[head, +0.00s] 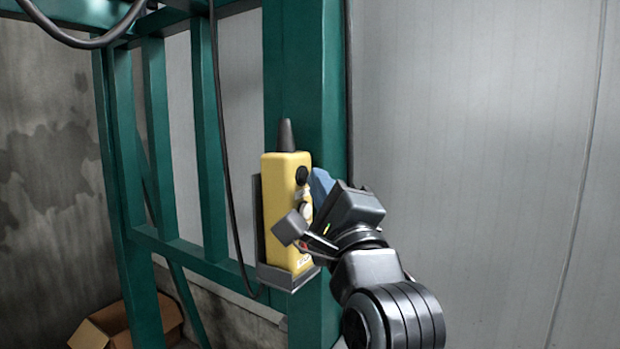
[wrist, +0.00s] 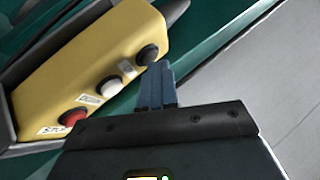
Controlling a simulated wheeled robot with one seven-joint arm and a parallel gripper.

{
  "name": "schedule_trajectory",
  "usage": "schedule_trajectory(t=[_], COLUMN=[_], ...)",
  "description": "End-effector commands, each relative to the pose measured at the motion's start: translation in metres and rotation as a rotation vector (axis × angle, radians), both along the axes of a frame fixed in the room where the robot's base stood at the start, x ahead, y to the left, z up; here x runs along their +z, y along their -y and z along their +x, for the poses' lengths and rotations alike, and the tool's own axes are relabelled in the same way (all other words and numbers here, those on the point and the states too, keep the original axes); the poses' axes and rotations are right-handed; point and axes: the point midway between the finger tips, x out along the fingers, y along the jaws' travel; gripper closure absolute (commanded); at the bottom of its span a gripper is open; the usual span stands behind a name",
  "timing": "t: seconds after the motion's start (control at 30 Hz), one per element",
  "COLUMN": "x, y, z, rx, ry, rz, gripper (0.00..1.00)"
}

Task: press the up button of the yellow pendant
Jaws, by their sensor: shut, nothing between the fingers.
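The yellow pendant (head: 279,195) hangs upright in a grey holder on a green post. Its face carries a black button (head: 302,175) at the top and a white button (head: 305,212) below it. In the wrist view the pendant (wrist: 75,62) lies slanted, with the black button (wrist: 147,54), the white button (wrist: 109,85) and a red button (wrist: 75,118) labelled STOP. My gripper (head: 318,182) is shut and empty. Its blue fingertips (wrist: 155,68) are right by the black button; I cannot tell whether they touch it.
The green post (head: 308,70) stands behind the pendant, with a green frame to its left. A dark cable (head: 228,180) hangs left of the pendant. A cardboard box (head: 105,327) is on the floor at lower left. A pale wall panel (head: 480,120) lies to the right.

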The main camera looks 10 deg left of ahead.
Motion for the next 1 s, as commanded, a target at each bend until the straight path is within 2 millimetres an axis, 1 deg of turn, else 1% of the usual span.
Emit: schedule_trajectory(t=[0.23, 0.53, 0.9, 1.0], x=[0.0, 0.0, 0.0, 0.0], y=[0.003, 0.018, 0.02, 0.025], z=[-0.001, -0.007, -0.008, -0.009], rx=[0.001, 0.0, 0.0, -0.001], ry=[-0.001, 0.0, 0.0, 0.0], rz=[0.0, 0.0, 0.0, 0.0], gripper=[1.0, 1.0, 1.0, 1.0])
